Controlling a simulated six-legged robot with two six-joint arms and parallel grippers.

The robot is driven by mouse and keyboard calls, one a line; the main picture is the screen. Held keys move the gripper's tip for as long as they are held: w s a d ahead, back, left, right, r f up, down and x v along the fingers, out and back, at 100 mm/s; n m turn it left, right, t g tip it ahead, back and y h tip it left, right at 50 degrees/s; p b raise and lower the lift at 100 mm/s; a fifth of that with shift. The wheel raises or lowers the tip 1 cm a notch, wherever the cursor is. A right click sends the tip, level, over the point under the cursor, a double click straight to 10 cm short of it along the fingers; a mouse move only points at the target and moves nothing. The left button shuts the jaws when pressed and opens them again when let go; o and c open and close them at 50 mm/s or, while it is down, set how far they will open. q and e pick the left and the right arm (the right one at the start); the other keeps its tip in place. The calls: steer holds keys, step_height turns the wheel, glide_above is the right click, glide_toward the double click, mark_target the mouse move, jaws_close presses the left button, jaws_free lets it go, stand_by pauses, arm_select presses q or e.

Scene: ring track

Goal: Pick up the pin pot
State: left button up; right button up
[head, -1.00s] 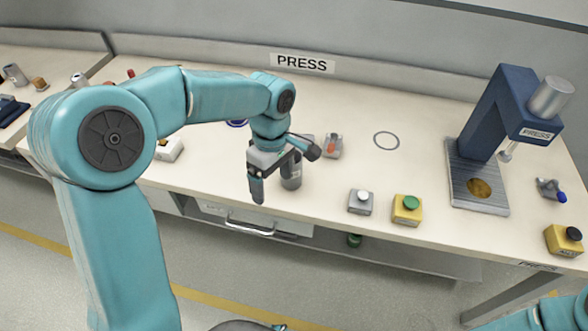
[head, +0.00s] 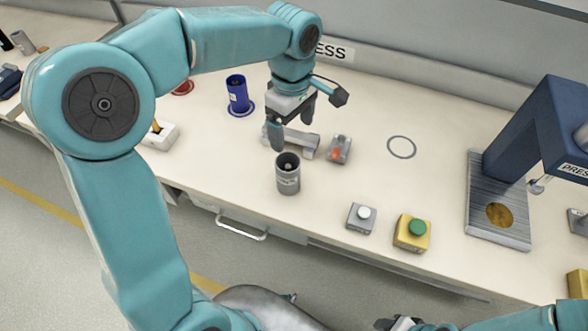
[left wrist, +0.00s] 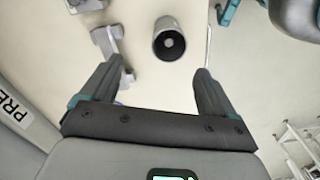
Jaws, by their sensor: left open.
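The pin pot appears to be the grey open-topped cylinder (head: 288,178) standing upright near the table's front edge. In the left wrist view the pot (left wrist: 169,42) shows its dark inside with a small pale spot, ahead of the fingertips and between their lines. My left gripper (head: 292,128) is open and empty, above and behind the pot in the head view. Its two fingers (left wrist: 158,75) are spread apart in the left wrist view and do not touch the pot. My right gripper (head: 400,323) shows only partly at the bottom edge of the head view; its jaws cannot be made out.
A grey bracket-like piece (head: 303,143) lies behind the pot, near a grey block with an orange part (head: 339,150). A blue cup (head: 238,94) stands further back. White-button (head: 361,217) and green-button (head: 412,233) boxes sit to the right, before the press (head: 500,205).

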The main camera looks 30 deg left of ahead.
mark_target(290, 166)
arm_select(q)
steer(key=f, duration=0.1)
steer(key=s+f, duration=0.1)
steer(key=f, duration=0.1)
steer(key=shift+s+d, duration=0.1)
steer(key=shift+s, duration=0.1)
step_height(290, 166, down, 7)
steer(key=shift+w, duration=0.15)
steer(key=shift+s+f, duration=0.25)
steer(key=shift+f, duration=0.15)
step_height(290, 166, down, 5)
steer(key=shift+r, duration=0.1)
steer(key=shift+c, duration=0.4)
steer(key=c, duration=1)
